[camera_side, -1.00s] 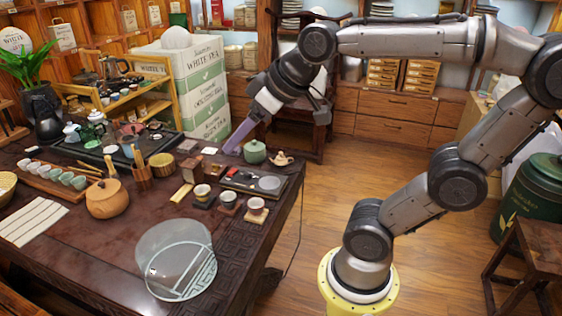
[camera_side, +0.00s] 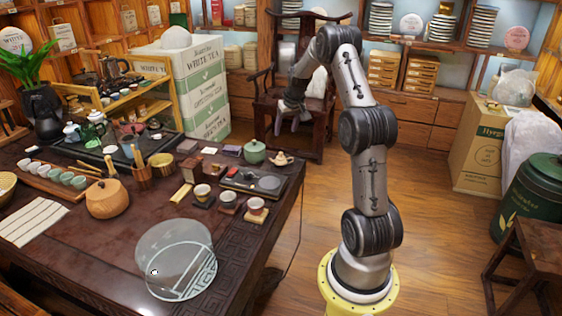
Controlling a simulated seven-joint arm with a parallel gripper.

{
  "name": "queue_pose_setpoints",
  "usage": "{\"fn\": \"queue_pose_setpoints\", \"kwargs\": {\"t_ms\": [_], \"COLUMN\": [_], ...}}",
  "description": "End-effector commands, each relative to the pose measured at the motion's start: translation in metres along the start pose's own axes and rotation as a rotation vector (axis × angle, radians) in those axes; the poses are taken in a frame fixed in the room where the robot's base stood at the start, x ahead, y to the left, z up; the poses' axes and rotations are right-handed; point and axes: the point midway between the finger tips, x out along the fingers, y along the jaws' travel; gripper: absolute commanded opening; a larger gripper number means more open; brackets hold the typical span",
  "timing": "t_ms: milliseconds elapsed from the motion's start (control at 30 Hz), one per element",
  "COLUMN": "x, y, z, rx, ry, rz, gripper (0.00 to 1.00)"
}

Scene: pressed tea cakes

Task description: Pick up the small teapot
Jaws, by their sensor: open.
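A small brownish teapot (camera_side: 282,158) stands at the far right corner of the dark table (camera_side: 100,262), right of a green lidded pot (camera_side: 254,152). Other small pots, a green one (camera_side: 95,122) and a pale one with a blue lid (camera_side: 71,132), stand at the back left by the tea tray. My gripper (camera_side: 290,121) is open and empty. It hangs in front of the dark wooden chair, higher in the picture than the brownish teapot and apart from it. Its fingers are small and partly lost against the chair.
A black tray (camera_side: 243,187) lies just in front of the brownish teapot. Several cups on small stands, a round wooden pot (camera_side: 107,199) and a clear round disc (camera_side: 165,240) occupy the table. The chair (camera_side: 262,105) stands behind.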

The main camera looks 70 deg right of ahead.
Motion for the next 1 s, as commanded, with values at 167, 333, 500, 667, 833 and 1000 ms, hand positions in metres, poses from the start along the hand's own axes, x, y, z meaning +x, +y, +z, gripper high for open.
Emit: {"fn": "queue_pose_setpoints", "kwargs": {"t_ms": [167, 333, 500, 667, 833, 1000], "x": [0.018, 0.051, 0.075, 0.084, 0.103, 0.127], "y": [0.005, 0.004, 0.004, 0.004, 0.004, 0.004], "z": [0.001, 0.001, 0.000, 0.000, 0.003, 0.003], "rx": [0.007, 0.006, 0.006, 0.006, 0.007, 0.006], "ry": [-0.001, -0.001, 0.002, 0.003, 0.001, 0.003], "rz": [0.003, 0.003, 0.003, 0.003, 0.003, 0.003], "gripper": [0.66, 0.66, 0.66, 0.66, 0.66, 0.66]}}
